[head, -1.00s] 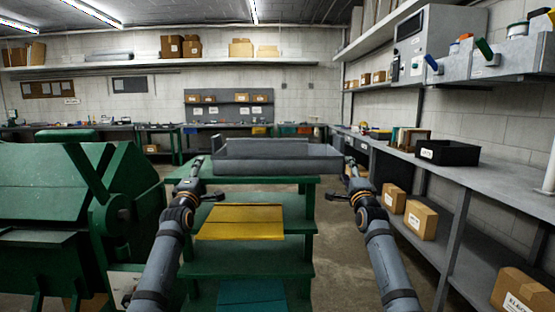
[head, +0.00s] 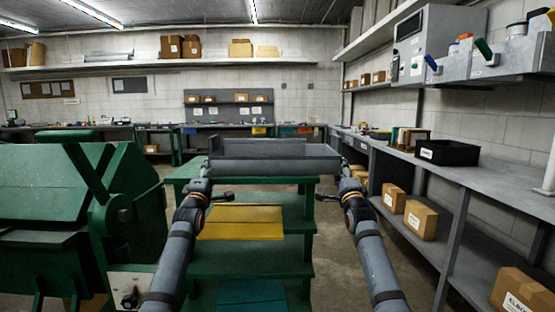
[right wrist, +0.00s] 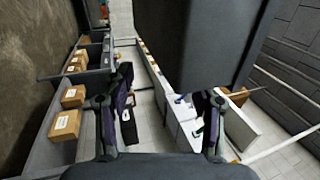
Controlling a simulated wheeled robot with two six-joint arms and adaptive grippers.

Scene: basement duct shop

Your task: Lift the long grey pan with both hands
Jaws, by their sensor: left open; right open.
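The long grey pan (head: 275,166) lies level on top of the green stand (head: 190,172), its length running left to right. My left gripper (head: 204,172) is at the pan's left end, open. My right gripper (head: 346,171) is at the right end, also open. In the right wrist view the jaws of my right gripper (right wrist: 165,88) are spread wide, and the dark end of the pan (right wrist: 200,45) looms just ahead of them. I cannot tell whether either gripper touches the pan; the fingertips are small in the head view.
A green machine (head: 80,205) stands close on the left. A grey workbench (head: 480,185) with a black bin (head: 448,153) runs along the right. The stand's lower shelves hold a yellow sheet (head: 243,222) and a teal sheet (head: 252,295). Open floor shows between stand and workbench.

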